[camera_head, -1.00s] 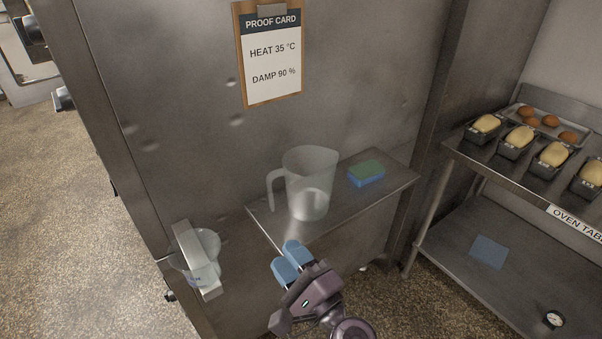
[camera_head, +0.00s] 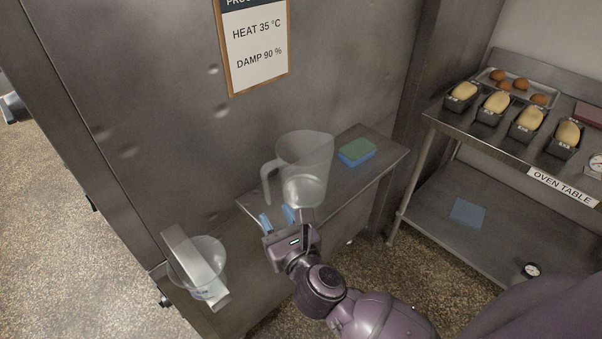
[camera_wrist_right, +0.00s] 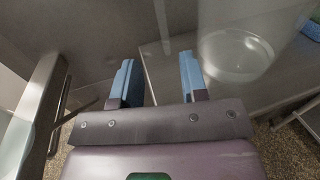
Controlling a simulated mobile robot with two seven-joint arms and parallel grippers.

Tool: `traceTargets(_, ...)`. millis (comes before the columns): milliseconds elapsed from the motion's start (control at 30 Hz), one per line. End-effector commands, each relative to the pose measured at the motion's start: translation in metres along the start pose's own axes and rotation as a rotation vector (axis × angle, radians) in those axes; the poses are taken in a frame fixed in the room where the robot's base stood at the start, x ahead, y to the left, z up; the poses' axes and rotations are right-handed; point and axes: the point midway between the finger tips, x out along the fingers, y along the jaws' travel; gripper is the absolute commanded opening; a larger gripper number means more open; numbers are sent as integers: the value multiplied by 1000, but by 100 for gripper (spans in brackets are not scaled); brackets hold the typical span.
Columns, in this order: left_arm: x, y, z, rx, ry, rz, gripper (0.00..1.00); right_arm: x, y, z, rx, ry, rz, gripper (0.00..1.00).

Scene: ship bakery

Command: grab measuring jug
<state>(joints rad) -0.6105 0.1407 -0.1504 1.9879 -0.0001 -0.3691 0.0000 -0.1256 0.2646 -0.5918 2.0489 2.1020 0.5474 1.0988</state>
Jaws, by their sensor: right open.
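The measuring jug (camera_head: 304,165) is clear and stands upright on a small steel shelf (camera_head: 350,180), its handle to the left. A little clear liquid seems to lie in its bottom. In the right wrist view the jug (camera_wrist_right: 238,52) is at the upper right, just beyond the right finger. My right gripper (camera_head: 276,219) is open and empty at the shelf's front edge, in front of and slightly left of the jug. In the wrist view its blue fingers (camera_wrist_right: 158,85) are apart with nothing between them. My left gripper is not in view.
A blue and green sponge (camera_head: 356,153) lies on the shelf right of the jug. A clear round container (camera_head: 205,262) sits in a metal bracket at lower left. The steel wall (camera_head: 170,90) stands close behind. The oven table (camera_head: 480,128) with loaf tins is at right.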

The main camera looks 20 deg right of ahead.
Motion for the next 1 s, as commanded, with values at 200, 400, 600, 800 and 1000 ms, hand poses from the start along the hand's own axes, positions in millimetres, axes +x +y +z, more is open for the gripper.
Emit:
traceTargets(200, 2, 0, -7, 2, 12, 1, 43, 16, 0, 0, -1, 0, 0, 40)
traceTargets(400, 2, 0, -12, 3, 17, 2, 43, 36, -4, 2, -4, -2, -1, 40)
traceTargets(600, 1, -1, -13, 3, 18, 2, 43, 60, -6, 1, -3, 0, 0, 40)
traceTargets(800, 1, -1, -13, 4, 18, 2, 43, 68, -6, 0, -2, 0, 0, 40)
traceTargets(1000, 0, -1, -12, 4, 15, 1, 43, 68, -6, 0, -2, 0, 0, 34)
